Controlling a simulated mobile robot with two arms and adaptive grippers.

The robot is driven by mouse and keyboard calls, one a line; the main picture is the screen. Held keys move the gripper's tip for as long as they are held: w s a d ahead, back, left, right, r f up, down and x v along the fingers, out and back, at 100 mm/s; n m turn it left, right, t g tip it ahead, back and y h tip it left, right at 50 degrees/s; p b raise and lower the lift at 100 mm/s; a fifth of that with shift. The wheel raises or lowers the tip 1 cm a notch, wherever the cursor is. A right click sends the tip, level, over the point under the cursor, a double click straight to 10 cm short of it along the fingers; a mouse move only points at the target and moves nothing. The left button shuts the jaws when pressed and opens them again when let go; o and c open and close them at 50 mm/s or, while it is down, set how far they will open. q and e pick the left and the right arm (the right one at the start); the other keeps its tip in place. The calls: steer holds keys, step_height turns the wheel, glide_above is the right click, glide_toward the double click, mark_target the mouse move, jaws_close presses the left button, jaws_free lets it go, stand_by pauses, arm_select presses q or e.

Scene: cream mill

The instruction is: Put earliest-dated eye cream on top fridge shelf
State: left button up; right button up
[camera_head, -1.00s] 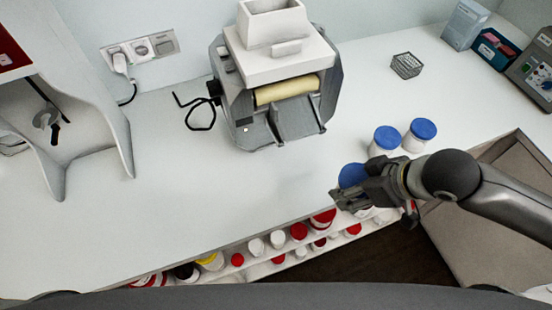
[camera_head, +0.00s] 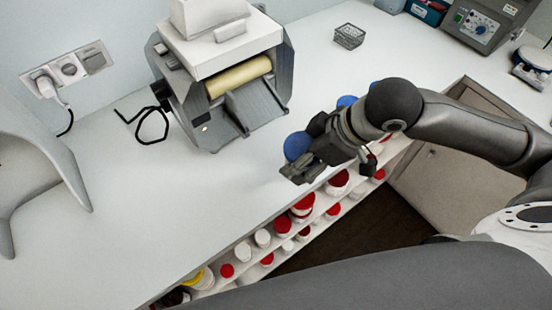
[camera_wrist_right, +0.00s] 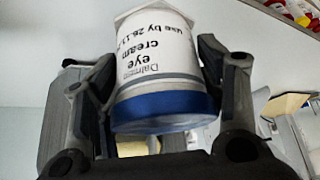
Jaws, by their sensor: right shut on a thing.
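My right gripper (camera_head: 304,168) is shut on a white jar with a blue lid (camera_head: 297,146), at the front part of the white counter. In the right wrist view the held jar (camera_wrist_right: 160,65) sits between the two fingers. Its label appears upside down and reads "Dalmann eye cream, use by 26.11", with the rest of the date cut off. Another blue-lidded jar (camera_head: 346,101) stands behind my right gripper, mostly hidden by the arm. A further blue lid (camera_head: 375,85) barely shows there. The fridge and my left gripper are not in view.
A grey and white mill with a cream roller (camera_head: 238,77) stands on the counter (camera_head: 150,200). A small wire basket (camera_head: 349,36) is further back. Shelves below the front edge hold several red-lidded and white-lidded jars (camera_head: 282,226). Devices (camera_head: 483,22) stand at the back right.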

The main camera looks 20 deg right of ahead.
steer(key=shift+w+f+b, duration=0.25)
steer(key=shift+f+b, duration=0.2)
steer(key=shift+b, duration=0.6)
steer(key=shift+w+a+r, duration=0.15)
steer(key=shift+w, duration=0.2)
steer(key=w+f, duration=0.2)
steer(key=w+a+f+p, duration=0.1)
steer(key=w+f, duration=0.1)
steer(key=w, duration=0.1)
steer(key=w+a+f, duration=0.1)
steer(key=w+f, duration=0.1)
steer(key=w, duration=0.1)
steer(key=shift+f+p, duration=0.3)
steer(key=shift+f, duration=0.1)
steer(key=shift+w+f, duration=0.1)
steer(key=shift+f, duration=0.1)
step_height(320, 180, down, 3)
steer(key=shift+w+p, duration=0.15)
steer(key=shift+p, duration=0.45)
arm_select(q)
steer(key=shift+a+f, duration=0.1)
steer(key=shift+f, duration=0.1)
arm_select(e)
steer(key=shift+f, duration=0.25)
